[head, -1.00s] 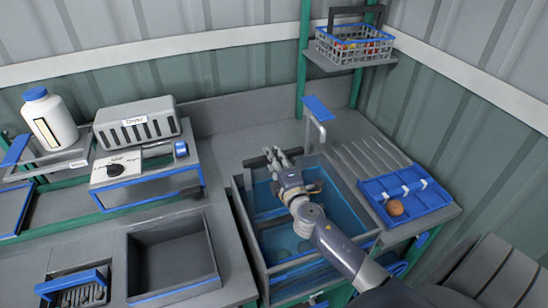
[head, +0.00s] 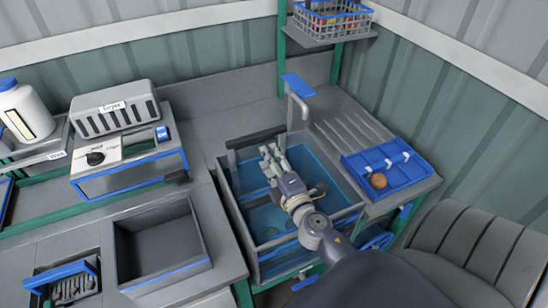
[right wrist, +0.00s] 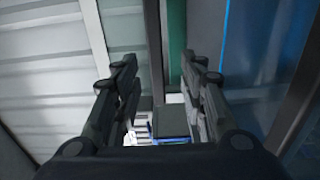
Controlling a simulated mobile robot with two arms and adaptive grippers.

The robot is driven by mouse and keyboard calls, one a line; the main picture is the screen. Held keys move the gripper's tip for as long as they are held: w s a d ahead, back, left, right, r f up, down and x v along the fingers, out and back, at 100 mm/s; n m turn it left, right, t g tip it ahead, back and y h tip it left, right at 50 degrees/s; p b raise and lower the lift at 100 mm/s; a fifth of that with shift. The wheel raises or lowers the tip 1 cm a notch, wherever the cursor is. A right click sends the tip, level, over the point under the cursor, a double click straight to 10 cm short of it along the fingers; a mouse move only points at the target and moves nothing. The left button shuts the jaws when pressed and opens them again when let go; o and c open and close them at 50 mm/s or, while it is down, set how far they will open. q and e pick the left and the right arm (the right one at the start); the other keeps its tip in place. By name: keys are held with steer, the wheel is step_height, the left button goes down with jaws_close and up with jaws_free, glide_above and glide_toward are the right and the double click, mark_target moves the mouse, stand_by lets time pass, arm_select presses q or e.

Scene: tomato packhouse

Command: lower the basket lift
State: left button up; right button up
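The basket (head: 333,20) is a grey wire basket with a blue rim and red items inside. It sits on a grey lift platform (head: 304,40) beside the green post (head: 337,60), high at the top of the head view. My right gripper (head: 270,153) appears over the blue water tank (head: 226,195), well below and left of the basket in the picture. In the right wrist view my right gripper (right wrist: 163,62) has its fingers apart with nothing between them. My left gripper is in neither view.
A tap with a blue lever (head: 298,84) stands behind the tank. A blue tray (head: 410,175) with a round orange-brown item lies to the right. A blue handwheel (head: 378,241) is partly hidden beside the tank. A dryer (head: 115,105) and an empty grey bin (head: 160,250) stand left.

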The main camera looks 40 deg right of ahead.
steer(key=shift+v, duration=1.15)
